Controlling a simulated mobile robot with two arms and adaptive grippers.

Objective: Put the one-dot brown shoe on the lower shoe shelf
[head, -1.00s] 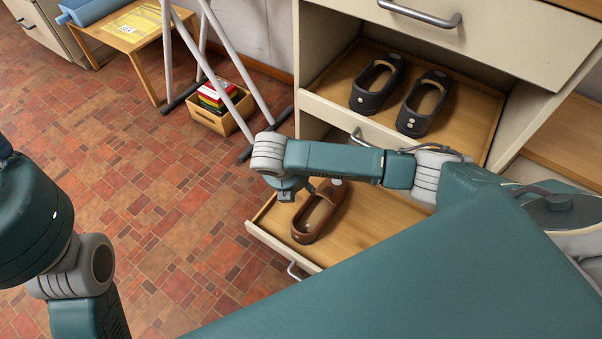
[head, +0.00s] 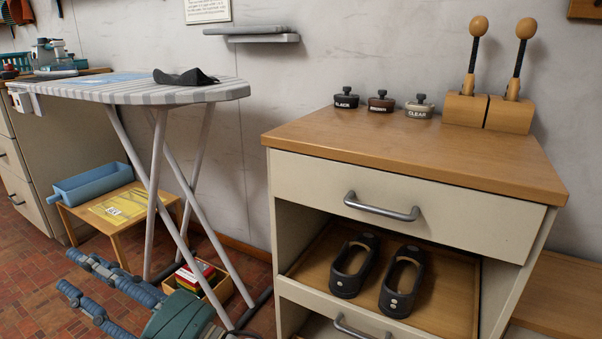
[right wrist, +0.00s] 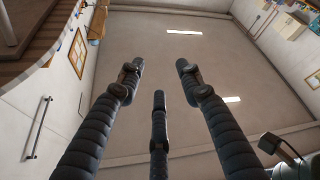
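The brown shoe is out of view in both current pictures. Only a thin strip of the lower shoe shelf (head: 318,329) shows at the bottom of the head view, below the upper shelf's front. My right gripper (head: 74,272) is at the lower left of the head view, in front of the ironing board's legs and away from the cabinet. Its dark fingers are spread and empty. In the right wrist view the same gripper (right wrist: 158,78) shows its fingers apart, with only wall and ceiling beyond them. My left gripper is not in view.
Two dark shoes (head: 354,266) stand on the pulled-out upper shelf (head: 449,290). Above is a shut drawer (head: 430,215); polish tins (head: 382,101) and brushes stand on the cabinet top. An ironing board (head: 130,92), a low table (head: 128,205) and a wooden box (head: 228,288) stand left.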

